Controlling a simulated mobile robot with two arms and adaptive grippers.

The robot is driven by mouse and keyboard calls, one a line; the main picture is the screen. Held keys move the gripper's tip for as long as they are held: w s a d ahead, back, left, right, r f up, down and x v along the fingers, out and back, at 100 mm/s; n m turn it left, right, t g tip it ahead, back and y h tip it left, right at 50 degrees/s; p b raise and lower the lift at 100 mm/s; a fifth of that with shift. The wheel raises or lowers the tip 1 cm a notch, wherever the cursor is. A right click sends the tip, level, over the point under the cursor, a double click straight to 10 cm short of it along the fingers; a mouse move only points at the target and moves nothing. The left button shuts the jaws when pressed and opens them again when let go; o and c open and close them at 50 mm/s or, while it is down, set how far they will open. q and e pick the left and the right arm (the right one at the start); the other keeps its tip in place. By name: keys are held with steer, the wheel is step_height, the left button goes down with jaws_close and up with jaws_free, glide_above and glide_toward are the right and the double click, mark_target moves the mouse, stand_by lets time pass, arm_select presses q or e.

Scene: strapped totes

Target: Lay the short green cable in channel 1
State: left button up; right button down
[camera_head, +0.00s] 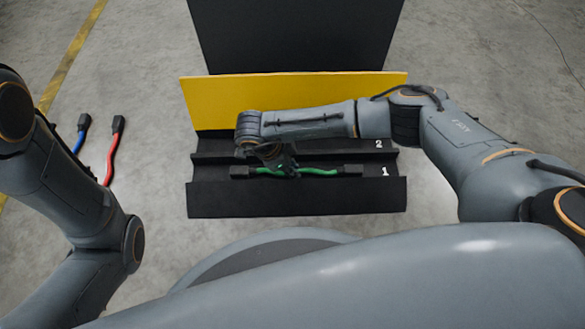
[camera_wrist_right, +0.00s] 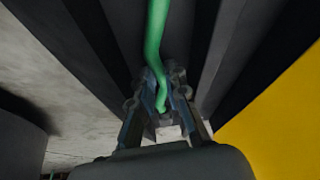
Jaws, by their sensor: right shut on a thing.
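The short green cable (camera_head: 318,172) with black end plugs lies along channel 1 (camera_head: 388,182), the front channel of the black rack, marked with a white 1. My right gripper (camera_head: 286,172) is over the cable, left of its middle. In the right wrist view, the fingers of my right gripper (camera_wrist_right: 163,98) are shut around the green cable (camera_wrist_right: 156,35). The part of the cable under the gripper is hidden in the head view. I cannot tell whether the cable touches the channel floor. My left arm shows at the left, but its gripper is out of view.
Channel 2 (camera_head: 386,150) lies behind channel 1 and looks empty apart from my arm above it. A yellow panel (camera_head: 215,100) stands behind the rack. A blue cable (camera_head: 80,137) and a red cable (camera_head: 114,150) lie on the floor at the left.

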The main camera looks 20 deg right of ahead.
steer(key=shift+f, duration=0.1)
steer(key=c, duration=1.6)
jaws_free()
steer(key=p+v, duration=0.8)
steer(key=v, duration=0.4)
steer(key=shift+p, duration=0.3)
